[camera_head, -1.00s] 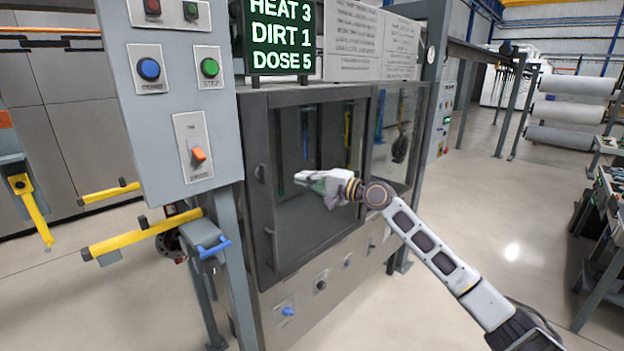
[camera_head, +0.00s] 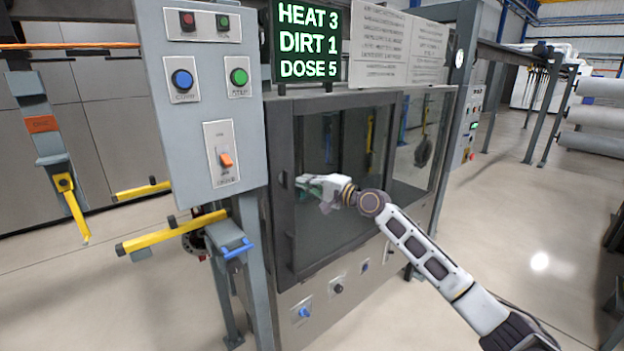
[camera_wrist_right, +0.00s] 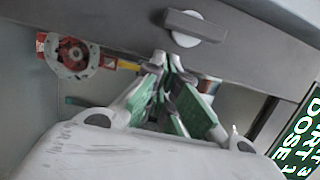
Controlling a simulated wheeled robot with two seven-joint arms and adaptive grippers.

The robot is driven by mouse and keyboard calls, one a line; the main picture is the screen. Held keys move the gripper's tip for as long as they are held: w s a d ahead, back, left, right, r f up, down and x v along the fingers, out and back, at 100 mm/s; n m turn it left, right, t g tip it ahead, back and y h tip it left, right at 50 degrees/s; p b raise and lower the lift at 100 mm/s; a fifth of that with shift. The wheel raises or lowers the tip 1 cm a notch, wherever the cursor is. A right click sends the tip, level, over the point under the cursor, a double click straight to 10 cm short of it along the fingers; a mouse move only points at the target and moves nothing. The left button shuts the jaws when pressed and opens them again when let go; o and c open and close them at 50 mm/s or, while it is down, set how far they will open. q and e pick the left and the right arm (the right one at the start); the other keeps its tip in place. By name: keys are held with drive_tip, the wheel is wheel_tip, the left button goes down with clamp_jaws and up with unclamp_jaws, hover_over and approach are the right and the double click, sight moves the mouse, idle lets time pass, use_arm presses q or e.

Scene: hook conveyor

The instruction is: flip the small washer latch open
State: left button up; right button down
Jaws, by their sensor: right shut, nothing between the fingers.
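The washer (camera_head: 352,226) is a dark grey cabinet with a glazed front door. Its small latch (camera_head: 284,180) sits on the left upright of the door frame. In the right wrist view the latch (camera_wrist_right: 196,26) is a grey bar lying across a pale round base, at top centre. My right gripper (camera_head: 299,182) is shut and empty, just right of the latch in the head view. Its green-padded fingers (camera_wrist_right: 165,60) come together below and left of the latch in the wrist view, with a visible gap between. My left gripper is not in view.
A grey control panel (camera_head: 205,130) with buttons and an orange switch stands left of the washer. Yellow bars (camera_head: 170,232) stick out below it. A display (camera_head: 307,42) reads HEAT 3, DIRT 1, DOSE 5. The floor at right (camera_head: 520,240) is clear.

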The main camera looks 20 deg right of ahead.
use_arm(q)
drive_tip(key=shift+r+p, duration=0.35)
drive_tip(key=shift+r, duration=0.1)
use_arm(e)
drive_tip(key=shift+s+a, duration=0.3)
drive_tip(key=shift+a, duration=0.6)
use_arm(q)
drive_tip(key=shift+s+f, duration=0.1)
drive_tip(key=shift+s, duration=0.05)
use_arm(e)
drive_tip(key=shift+w+f, duration=0.1)
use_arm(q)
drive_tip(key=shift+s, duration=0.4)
use_arm(e)
drive_tip(key=shift+m, duration=0.3)
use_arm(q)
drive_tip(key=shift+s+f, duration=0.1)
use_arm(e)
drive_tip(key=shift+f, duration=0.1)
